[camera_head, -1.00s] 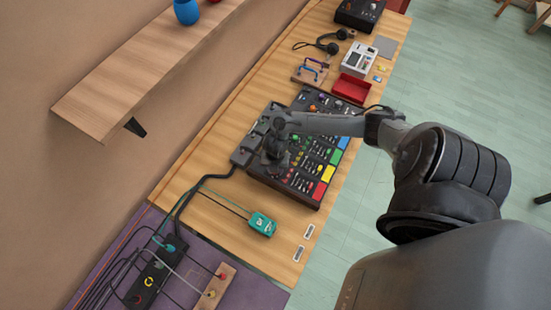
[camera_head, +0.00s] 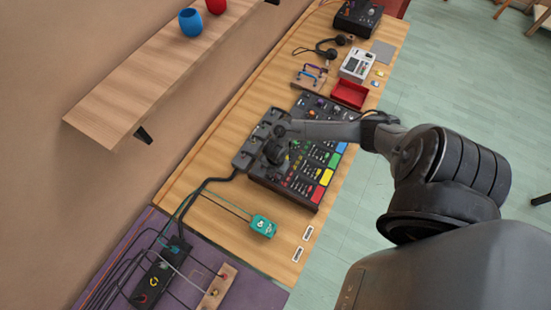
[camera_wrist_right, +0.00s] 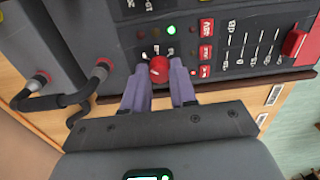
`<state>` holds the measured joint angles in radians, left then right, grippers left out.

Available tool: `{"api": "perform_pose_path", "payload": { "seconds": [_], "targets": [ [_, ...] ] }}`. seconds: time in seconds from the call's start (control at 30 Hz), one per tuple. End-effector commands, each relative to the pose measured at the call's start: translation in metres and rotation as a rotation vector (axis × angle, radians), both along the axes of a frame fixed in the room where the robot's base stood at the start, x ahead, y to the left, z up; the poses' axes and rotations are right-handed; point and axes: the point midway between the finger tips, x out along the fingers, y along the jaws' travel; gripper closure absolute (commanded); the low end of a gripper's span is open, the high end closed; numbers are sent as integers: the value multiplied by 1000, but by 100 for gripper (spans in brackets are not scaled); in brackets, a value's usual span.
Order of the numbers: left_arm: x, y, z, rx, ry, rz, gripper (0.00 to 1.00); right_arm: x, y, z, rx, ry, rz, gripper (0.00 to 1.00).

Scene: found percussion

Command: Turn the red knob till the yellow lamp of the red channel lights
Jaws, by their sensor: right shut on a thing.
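The red knob (camera_wrist_right: 160,67) sits on the dark mixer panel in the right wrist view. My right gripper (camera_wrist_right: 160,76) is shut on the knob, one grey finger on each side of it. A green lamp (camera_wrist_right: 171,29) glows above the knob, and I see no lit yellow lamp. In the head view the mixer (camera_head: 312,150) lies on the wooden table, and my right arm reaches across it from the right. My right gripper hides its near-left part there, including the knob. My left gripper is in neither view.
Red buttons (camera_wrist_right: 206,28) and a red fader cap (camera_wrist_right: 295,42) lie close to the right of the knob. Plugged cables (camera_wrist_right: 46,82) stand at the left. A teal box (camera_head: 263,226) lies before the mixer; a wooden shelf (camera_head: 130,90) overhangs at the left.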

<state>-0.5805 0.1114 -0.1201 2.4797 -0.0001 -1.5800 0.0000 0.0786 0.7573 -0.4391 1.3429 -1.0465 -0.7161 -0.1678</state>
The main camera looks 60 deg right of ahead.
Motion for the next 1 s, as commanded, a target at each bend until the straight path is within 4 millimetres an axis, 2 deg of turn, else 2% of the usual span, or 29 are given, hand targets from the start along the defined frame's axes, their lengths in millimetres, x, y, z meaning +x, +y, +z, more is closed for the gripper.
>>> {"api": "perform_pose_path", "payload": {
  "seconds": [0.03, 0.3, 0.87, 0.9, 1.0],
  "targets": [
    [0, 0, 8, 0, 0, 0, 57, 0, 0, 4, 1, 1, -29, 100],
    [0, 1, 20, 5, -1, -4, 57, 0, 0, 2, 1, 0, -156, 100],
    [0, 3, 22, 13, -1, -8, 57, 1, 0, 1, 1, 0, -197, 100],
    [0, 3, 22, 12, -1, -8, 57, 1, 0, 1, 1, 0, -196, 71],
    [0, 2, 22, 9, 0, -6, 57, 1, 0, 1, 1, -1, -196, 55]
  ]
}}
